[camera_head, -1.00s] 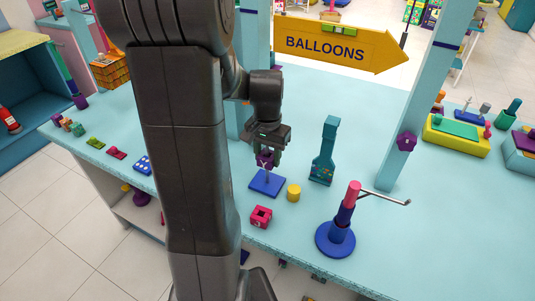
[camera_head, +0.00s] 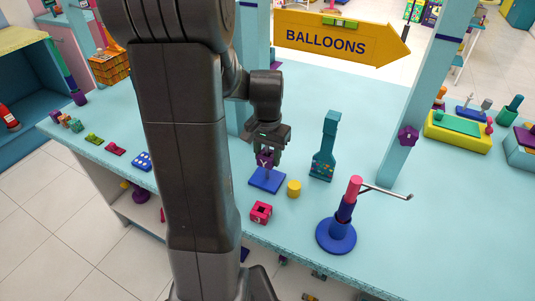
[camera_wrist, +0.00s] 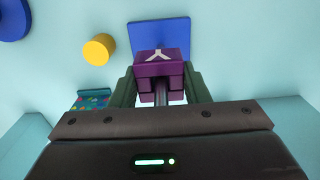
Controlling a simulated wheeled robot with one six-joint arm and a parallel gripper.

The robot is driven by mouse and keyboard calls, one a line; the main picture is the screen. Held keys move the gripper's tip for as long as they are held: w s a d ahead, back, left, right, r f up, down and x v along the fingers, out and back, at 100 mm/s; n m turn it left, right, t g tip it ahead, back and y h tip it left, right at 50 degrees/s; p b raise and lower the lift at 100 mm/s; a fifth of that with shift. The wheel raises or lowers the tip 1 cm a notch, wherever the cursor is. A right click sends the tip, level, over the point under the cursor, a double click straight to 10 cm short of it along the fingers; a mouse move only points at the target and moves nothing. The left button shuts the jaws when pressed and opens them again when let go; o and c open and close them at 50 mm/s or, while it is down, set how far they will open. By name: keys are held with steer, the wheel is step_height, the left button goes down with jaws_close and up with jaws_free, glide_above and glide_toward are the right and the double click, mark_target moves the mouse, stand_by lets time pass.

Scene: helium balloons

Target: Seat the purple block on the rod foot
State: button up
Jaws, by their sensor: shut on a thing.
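The purple block (camera_head: 264,159) is between the fingers of my gripper (camera_head: 267,155), which is shut on it. In the wrist view the block (camera_wrist: 159,68) sits between the two dark green fingers (camera_wrist: 159,88). The rod foot appears to be the flat blue square plate (camera_head: 267,181) under the block; it also shows in the wrist view (camera_wrist: 174,34). A pale Y-shaped piece (camera_wrist: 158,55) shows at the block's far side, over the plate. A grey bar shows on the block's near side. Whether the block touches the plate, I cannot tell.
A yellow cylinder (camera_head: 294,188) stands close right of the plate, with a pink block (camera_head: 261,212) in front. A teal tool-like stand (camera_head: 324,150) and a blue-based post with a hook arm (camera_head: 337,234) are farther right. Open tabletop lies behind.

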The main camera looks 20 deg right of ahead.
steer(key=shift+r+p, duration=3.65)
steer(key=shift+r, duration=1.1)
steer(key=shift+w, duration=0.15)
steer(key=shift+f+b, duration=3.6)
steer(key=shift+f, duration=1.4)
steer(key=shift+r, duration=0.1)
